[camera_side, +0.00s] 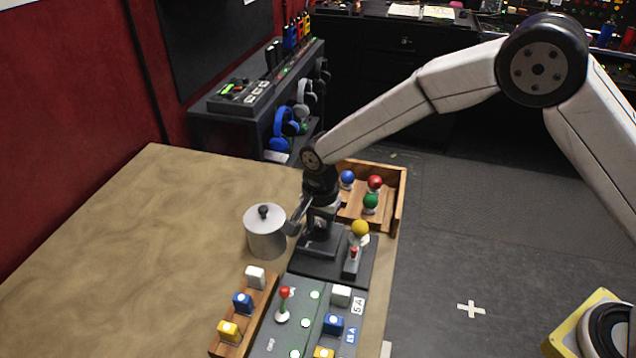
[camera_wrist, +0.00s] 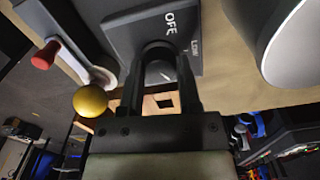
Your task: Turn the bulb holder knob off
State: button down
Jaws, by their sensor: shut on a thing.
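A dark grey knob base (camera_side: 317,243) stands near the table's right edge. In the wrist view the base (camera_wrist: 128,29) bears the printed words OFF and LOW. My gripper (camera_side: 318,222) points down over it, and its fingers (camera_wrist: 160,62) are shut on the dark knob (camera_wrist: 158,47) from both sides. Which mark the knob points to is hard to tell. A yellow bulb (camera_side: 360,229) sits on a white holder just right of the gripper. It also shows in the wrist view (camera_wrist: 90,101). A red-tipped lever (camera_side: 353,254) stands in front of the bulb.
A lidded metal pot (camera_side: 267,237) stands close on the left. A wooden tray (camera_side: 398,205) behind holds blue, red and green bulbs. In front are a button panel (camera_side: 265,341) with a red-topped joystick (camera_side: 284,300) and a wooden rack (camera_side: 262,301) of coloured blocks. The table's left is clear.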

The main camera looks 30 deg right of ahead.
jog(key=shift+n, duration=0.4)
jog(key=n, duration=0.4)
jog(key=shift+n, duration=0.3)
jog(key=n, duration=1.2)
jog(key=shift+n, duration=0.4)
jog(key=n, duration=0.5)
jog(key=shift+n, duration=0.3)
jog(key=shift+c, duration=1.5)
grip_release()
